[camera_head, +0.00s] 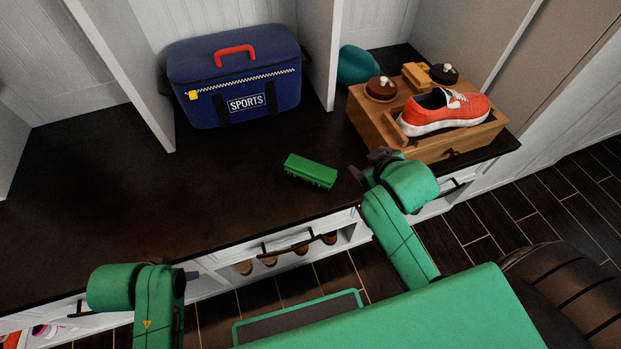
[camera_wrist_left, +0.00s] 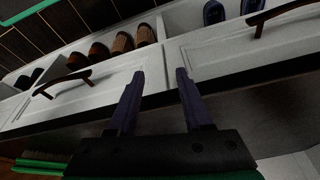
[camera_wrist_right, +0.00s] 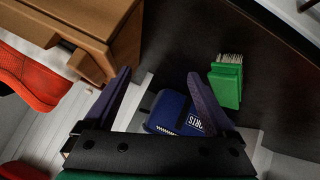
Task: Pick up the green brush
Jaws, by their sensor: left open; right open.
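The green brush (camera_head: 310,171) lies on the dark bench top, near its front edge, in the head view. It also shows in the right wrist view (camera_wrist_right: 227,82), with pale bristles at one end, to the right of the fingers. My right gripper (camera_head: 366,165) is open and empty, a little to the right of the brush and apart from it. In the right wrist view its two fingers (camera_wrist_right: 160,95) are spread. My left gripper (camera_wrist_left: 155,85) is open and empty in front of the white drawer fronts. In the head view its fingers are mostly hidden by the arm.
A blue sports bag (camera_head: 235,75) stands behind the brush. A wooden shoe-care box (camera_head: 432,147) with an orange shoe (camera_head: 445,112) stands at the right. A teal object (camera_head: 357,65) sits behind it. Drawers (camera_wrist_left: 92,88) and shoes lie below the bench. The bench's left part is clear.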

